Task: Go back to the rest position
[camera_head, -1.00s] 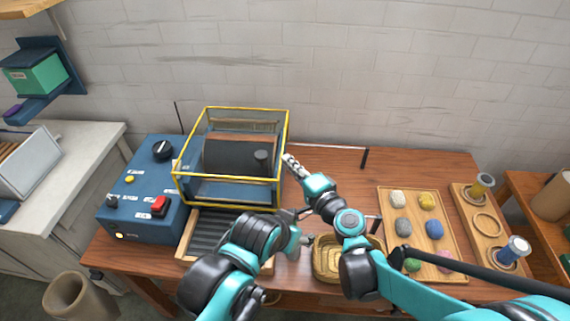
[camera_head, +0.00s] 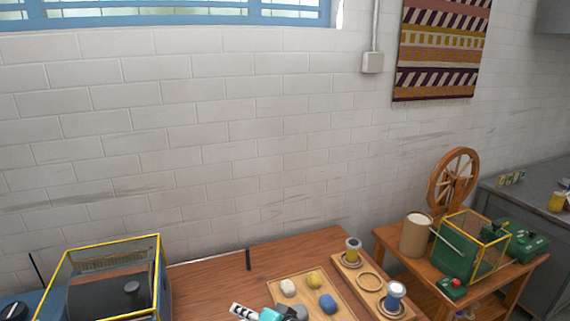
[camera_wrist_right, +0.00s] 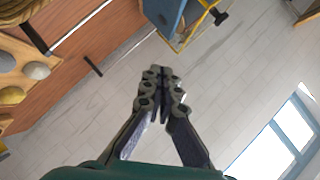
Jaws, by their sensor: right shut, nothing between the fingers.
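My right gripper (camera_head: 243,312) shows at the bottom of the head view, in front of the wooden tray, with its pale fingers pointing left. In the right wrist view its two dark fingers (camera_wrist_right: 162,75) are closed together with nothing between them, over a background of wall and table. My left gripper is outside both current views.
The wooden table (camera_head: 215,275) holds a yellow-framed machine (camera_head: 120,285) at left, a tray (camera_head: 325,284) of wool skeins and a board with spools (camera_head: 352,252). A side table holds a spinning wheel (camera_head: 453,180) and a green machine (camera_head: 462,250).

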